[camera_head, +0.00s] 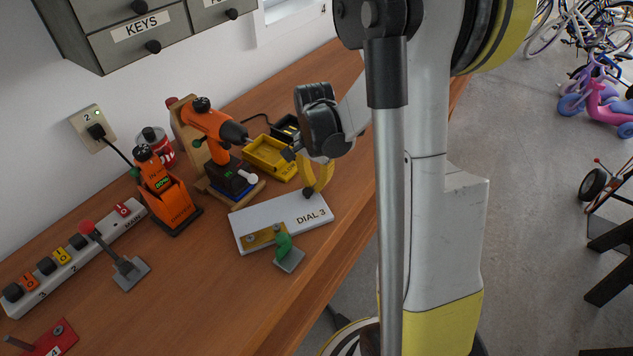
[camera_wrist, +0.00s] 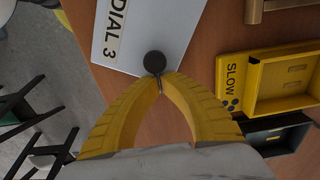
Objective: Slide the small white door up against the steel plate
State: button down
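The small white door (camera_head: 268,216), a flat panel marked DIAL 3, lies on the wooden workbench; its lettered part shows in the wrist view (camera_wrist: 135,50). A round black knob (camera_head: 308,193) is at its right end. My gripper (camera_head: 311,188) has its yellow fingers arched together at this knob, and in the wrist view the fingertips (camera_wrist: 160,77) close around what looks like its stem. A brass-coloured strip (camera_head: 263,237) lies along the door's near-left edge. A grey metal plate (camera_head: 290,260) with a green handle sits beside it; I cannot tell whether this is the steel plate.
A yellow tray (camera_head: 270,160) marked SLOW lies behind my gripper. An orange drill (camera_head: 210,125) and an orange device (camera_head: 167,195) stand at the left. A switch strip (camera_head: 70,262) and a red-topped lever (camera_head: 125,268) are further left. The bench's front edge is close.

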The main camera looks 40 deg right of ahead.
aim_at(279, 224)
jog(key=shift+a, duration=0.1)
jog(key=c, duration=1.7)
grip_release()
jog(key=s+a, duration=0.1)
jog(key=a, duration=0.3)
jog(key=s+a, duration=0.2)
jog(key=a, duration=0.3)
jog(key=s+a, duration=0.2)
jog(key=a, duration=0.3)
jog(key=shift+s+a+f+b, duration=0.1)
jog(key=shift+b, duration=0.25)
jog(key=shift+c, duration=0.2)
jog(key=shift+c, duration=0.3)
jog(key=shift+d, duration=0.3)
grip_shut()
jog(key=d, duration=0.1)
jog(key=w+d, duration=0.1)
jog(key=w+d+r, duration=0.1)
jog(key=shift+d+r, duration=0.1)
jog(key=shift+d, duration=0.2)
notch_tip(279, 224, up, 9)
jog(key=p, duration=0.3)
jog(key=s+a+r+n+t+b, duration=0.4)
jog(key=s+n+t, duration=0.3)
jog(key=n, duration=0.7)
jog(key=shift+s+a+b, duration=0.15)
jog(key=shift+s+b, duration=0.25)
jog(key=shift+s, duration=0.05)
